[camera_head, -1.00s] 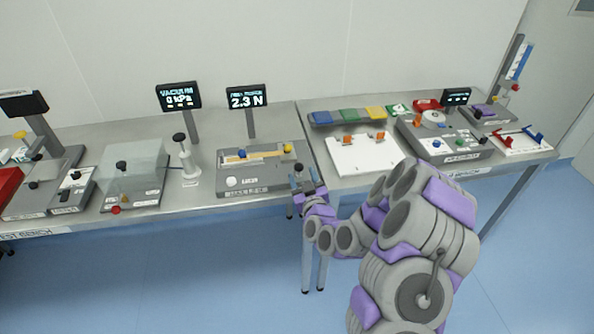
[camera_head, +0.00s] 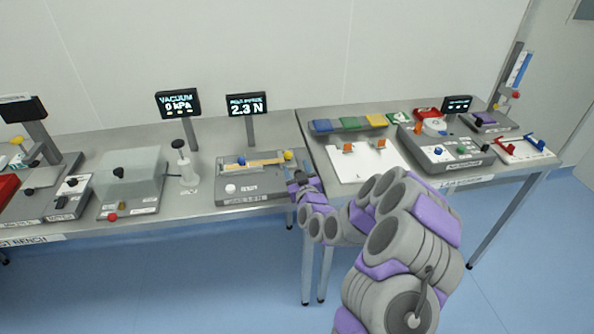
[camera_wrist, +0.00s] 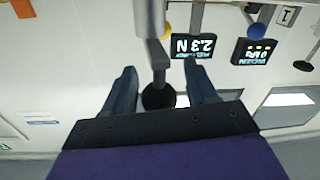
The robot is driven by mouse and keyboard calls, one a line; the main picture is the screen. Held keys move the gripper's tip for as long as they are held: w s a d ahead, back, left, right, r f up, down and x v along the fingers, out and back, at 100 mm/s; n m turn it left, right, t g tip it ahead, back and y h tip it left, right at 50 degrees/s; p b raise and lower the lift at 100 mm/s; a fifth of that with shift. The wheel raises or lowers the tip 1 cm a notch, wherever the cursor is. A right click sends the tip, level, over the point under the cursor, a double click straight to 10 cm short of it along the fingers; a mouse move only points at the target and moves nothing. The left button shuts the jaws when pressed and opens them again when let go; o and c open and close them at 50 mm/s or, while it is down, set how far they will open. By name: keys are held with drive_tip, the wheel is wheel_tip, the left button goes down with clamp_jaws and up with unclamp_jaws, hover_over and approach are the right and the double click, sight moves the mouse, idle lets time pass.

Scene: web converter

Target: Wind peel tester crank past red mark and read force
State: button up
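The peel tester (camera_head: 256,187) is a grey plate at the near right end of the left bench, with a yellow strip, a blue knob and a yellow knob on top. Its display (camera_head: 247,105) reads 2.3 N; it shows upside down in the wrist view (camera_wrist: 193,46). My gripper (camera_head: 305,184) is at the plate's right edge. In the wrist view my gripper (camera_wrist: 160,68) has its two dark fingers apart, with the dark round crank knob (camera_wrist: 158,97) and its grey arm between them. A gap shows on the right of the knob. I cannot make out the red mark.
A vacuum display (camera_head: 178,103) reads 0 kPa, with a white pump (camera_head: 185,167) and a clear-covered box (camera_head: 133,180) left of the tester. On the right bench lies a white board (camera_head: 362,161) with orange clips. The blue floor in front is clear.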

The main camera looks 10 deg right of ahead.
drive_tip(key=c, duration=1)
